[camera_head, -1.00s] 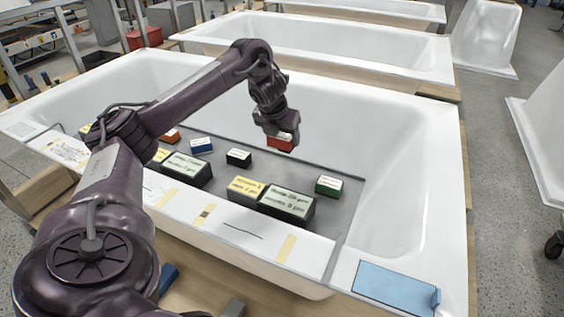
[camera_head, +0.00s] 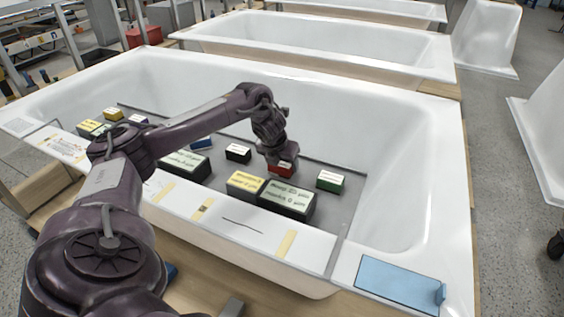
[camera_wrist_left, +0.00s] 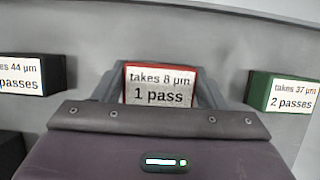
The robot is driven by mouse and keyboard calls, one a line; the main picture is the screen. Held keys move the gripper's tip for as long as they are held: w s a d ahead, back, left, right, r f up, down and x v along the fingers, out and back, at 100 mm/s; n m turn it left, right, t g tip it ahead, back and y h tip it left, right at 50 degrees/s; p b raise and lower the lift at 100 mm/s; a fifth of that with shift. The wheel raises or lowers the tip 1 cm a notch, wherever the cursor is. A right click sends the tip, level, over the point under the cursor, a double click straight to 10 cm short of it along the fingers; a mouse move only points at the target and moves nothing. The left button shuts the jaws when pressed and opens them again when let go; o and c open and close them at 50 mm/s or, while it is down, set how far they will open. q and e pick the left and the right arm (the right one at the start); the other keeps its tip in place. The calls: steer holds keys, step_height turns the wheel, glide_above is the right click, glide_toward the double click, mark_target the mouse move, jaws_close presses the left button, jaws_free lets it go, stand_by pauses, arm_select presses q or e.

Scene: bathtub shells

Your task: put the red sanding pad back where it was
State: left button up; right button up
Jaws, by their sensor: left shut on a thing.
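The red sanding pad (camera_head: 281,170) is held in my left gripper (camera_head: 280,160), low over the grey mat (camera_head: 345,205) inside the near bathtub. It sits between a black pad (camera_head: 238,153) on its left and a green pad (camera_head: 330,181) on its right, just behind the large black pad (camera_head: 287,199). In the left wrist view the red pad (camera_wrist_left: 160,84) reads "takes 8 µm, 1 pass" and lies between the grey fingers. Whether its underside touches the mat cannot be told. My right gripper is not in view.
A yellow-topped pad (camera_head: 246,185), a blue pad (camera_head: 201,143) and other pads stand on the mat to the left. The white tub rim (camera_head: 230,222) runs along the front, with a blue pad-like sheet (camera_head: 397,286) at right. The tub's right end is empty.

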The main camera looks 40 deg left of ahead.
arm_select(q)
steer(key=o, duration=1)
steer(key=shift+f, duration=0.1)
steer(key=shift+c, duration=0.2)
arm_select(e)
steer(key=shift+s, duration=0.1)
arm_select(q)
steer(key=shift+r, duration=0.4)
steer(key=p+v, duration=0.2)
steer(key=v, duration=0.9)
steer(key=shift+r, duration=0.2)
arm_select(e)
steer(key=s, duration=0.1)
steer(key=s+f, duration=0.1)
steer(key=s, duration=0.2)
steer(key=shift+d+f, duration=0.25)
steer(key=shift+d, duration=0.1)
arm_select(q)
steer(key=shift+s+r, duration=0.1)
steer(key=shift+s, duration=0.05)
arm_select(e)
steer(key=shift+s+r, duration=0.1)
